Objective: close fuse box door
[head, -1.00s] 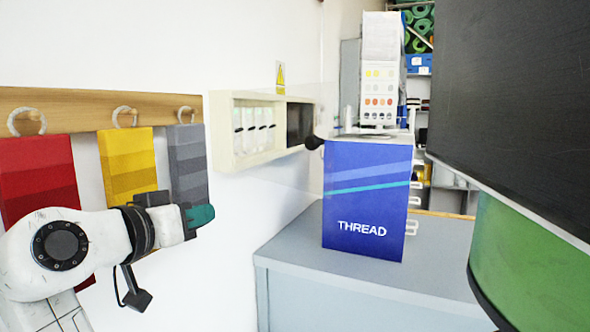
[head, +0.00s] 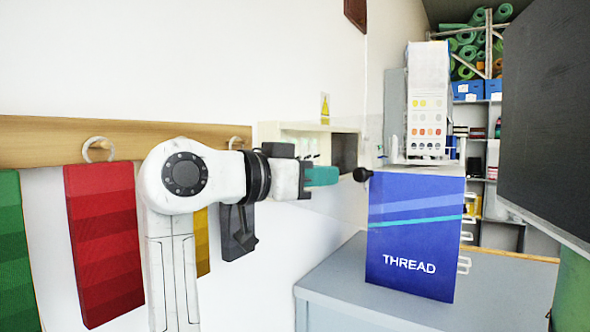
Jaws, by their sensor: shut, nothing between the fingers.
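The fuse box (head: 270,133) is a cream, open-fronted box on the white wall, with pale switches and a dark section at its right end. I cannot make out its door as a separate panel. A black knob (head: 362,174) shows to the right of the box, at the left edge of the blue THREAD box; I cannot tell what it is fixed to. My gripper (head: 324,176), with teal fingertips, is shut and empty. It points right, in front of the lower part of the fuse box and hiding it, with its tips left of the knob. I see no clear contact.
The blue THREAD box (head: 415,240) stands on a grey counter (head: 350,290), with a colour-swatch stand (head: 428,95) on top. Fabric swatches, including a red one (head: 105,240), hang from a wooden rail (head: 60,140) at left. A large dark panel (head: 548,120) blocks the right.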

